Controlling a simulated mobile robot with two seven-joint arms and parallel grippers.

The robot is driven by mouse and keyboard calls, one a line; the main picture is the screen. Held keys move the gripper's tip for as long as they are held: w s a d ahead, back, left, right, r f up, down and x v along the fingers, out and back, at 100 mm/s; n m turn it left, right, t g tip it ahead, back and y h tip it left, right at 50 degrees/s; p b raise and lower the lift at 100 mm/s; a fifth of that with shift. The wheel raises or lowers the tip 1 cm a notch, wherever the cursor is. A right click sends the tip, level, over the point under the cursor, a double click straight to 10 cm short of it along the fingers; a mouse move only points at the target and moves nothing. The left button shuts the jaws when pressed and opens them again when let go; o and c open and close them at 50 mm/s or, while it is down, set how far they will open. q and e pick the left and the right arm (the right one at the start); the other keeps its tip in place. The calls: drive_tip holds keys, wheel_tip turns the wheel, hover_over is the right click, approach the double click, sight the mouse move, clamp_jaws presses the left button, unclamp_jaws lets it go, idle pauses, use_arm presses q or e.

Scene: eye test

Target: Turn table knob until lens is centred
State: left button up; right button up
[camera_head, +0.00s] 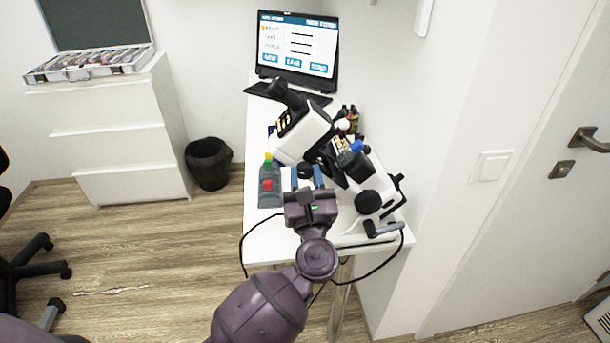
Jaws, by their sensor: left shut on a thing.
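The white lens-measuring device (300,136) stands tilted on the white table, its black eyepiece (283,93) pointing up and left. A large black knob (367,202) is on its near side. My left gripper (306,176) reaches in from below and is at the device's left side. Its blue-tipped fingers are shut on a small part there, apparently the table knob, which the fingers mostly hide. I cannot make out the lens or whether it is centred. My right gripper is not in view.
A grey box with red and green tops (268,187) stands close to the left of my gripper. Small bottles (350,115) stand behind the device. A laptop (297,46) is at the back. A black cable hangs around the table's front edge. A black bin (208,163) stands on the floor.

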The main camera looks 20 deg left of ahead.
use_arm(q)
drive_tip(key=shift+m, duration=0.3)
drive_tip(key=o, duration=0.9)
drive_tip(key=shift+s, duration=0.1)
drive_tip(key=b+v, duration=0.1)
drive_tip(key=v, duration=0.9)
drive_tip(key=shift+s+d+f, duration=0.1)
drive_tip(key=shift+s, duration=0.2)
